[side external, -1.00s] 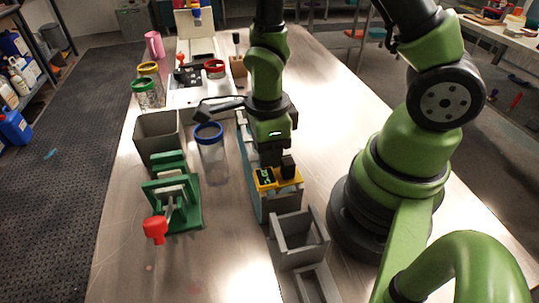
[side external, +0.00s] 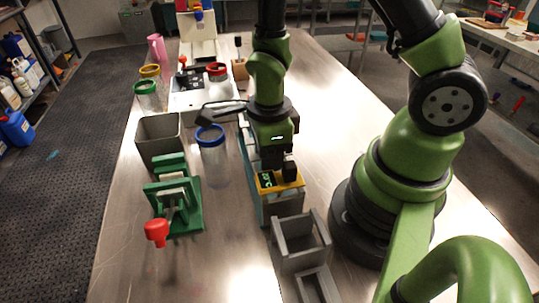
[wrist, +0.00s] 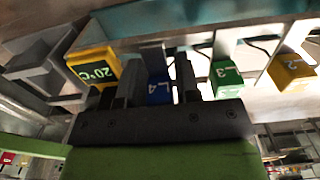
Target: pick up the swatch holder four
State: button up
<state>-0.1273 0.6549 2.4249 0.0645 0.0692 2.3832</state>
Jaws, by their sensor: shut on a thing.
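Swatch holder four (wrist: 160,88) is a blue block with a white "4" on its face, in the wrist view. My gripper (wrist: 158,80) has one dark finger on each side of it and is shut on it. In the side external view my gripper (side external: 273,156) points down behind a yellow temperature display, over the long teal-sided trough (side external: 255,175). The blue holder is hidden there. A green holder marked 3 (wrist: 226,78) and a yellow holder marked 2 (wrist: 292,70) stand in a row to its right in the wrist view.
The yellow display (wrist: 93,67) reads 20°C and sits close beside my gripper. A grey rack (side external: 300,242) stands in front of the trough. A blue-lidded jar (side external: 211,150), green press (side external: 186,215) and grey bucket (side external: 158,140) stand to the left. The front left tabletop is clear.

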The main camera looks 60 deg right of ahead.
notch_tip(320, 180, up, 9)
jog(key=shift+w+f, duration=0.1)
jog(key=shift+f, duration=0.05)
jog(key=w+r, duration=0.1)
jog(key=w, duration=1.4)
jog(key=shift+d, duration=0.45)
